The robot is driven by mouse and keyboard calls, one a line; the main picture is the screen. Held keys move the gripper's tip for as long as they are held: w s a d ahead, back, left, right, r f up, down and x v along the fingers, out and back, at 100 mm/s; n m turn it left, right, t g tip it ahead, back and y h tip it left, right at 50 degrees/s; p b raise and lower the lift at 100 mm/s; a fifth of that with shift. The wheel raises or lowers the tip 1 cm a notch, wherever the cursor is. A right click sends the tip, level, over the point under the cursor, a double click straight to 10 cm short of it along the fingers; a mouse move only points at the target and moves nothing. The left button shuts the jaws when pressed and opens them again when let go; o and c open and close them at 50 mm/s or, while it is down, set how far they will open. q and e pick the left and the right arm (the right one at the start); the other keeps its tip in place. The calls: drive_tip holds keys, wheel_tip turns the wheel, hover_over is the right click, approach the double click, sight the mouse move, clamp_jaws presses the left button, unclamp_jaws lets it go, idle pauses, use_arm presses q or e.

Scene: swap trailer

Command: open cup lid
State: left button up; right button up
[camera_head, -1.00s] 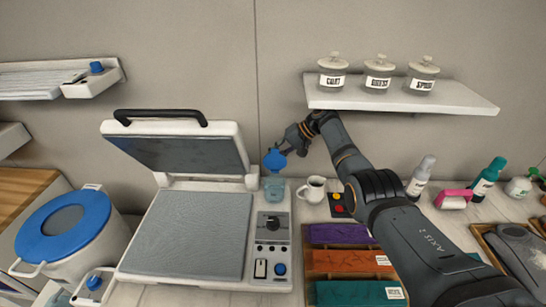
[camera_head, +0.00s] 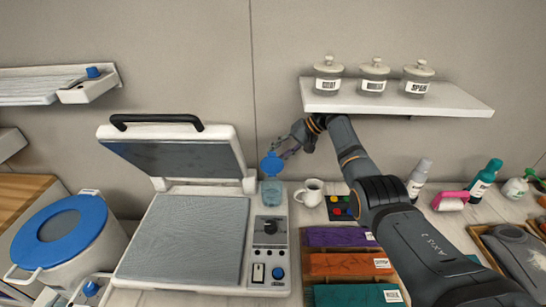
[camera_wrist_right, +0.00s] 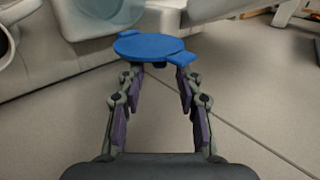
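In the right wrist view the lid (camera_wrist_right: 150,46) lies just beyond my spread fingertips, with a small tab near the right finger. The fingers are apart, with nothing clasped between them. My left gripper is not in view.
A flat press (camera_head: 185,240) with its top raised stands left of the cup. A white mug (camera_head: 312,192) is close on the right. A shelf (camera_head: 400,101) with jars hangs above my right arm. Colored cloths (camera_head: 345,265) lie in front.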

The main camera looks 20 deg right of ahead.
drive_tip(key=s+d, duration=0.3)
drive_tip(key=d, duration=0.8)
drive_tip(key=shift+s+d, duration=0.25)
drive_tip(key=shift+s, duration=0.15)
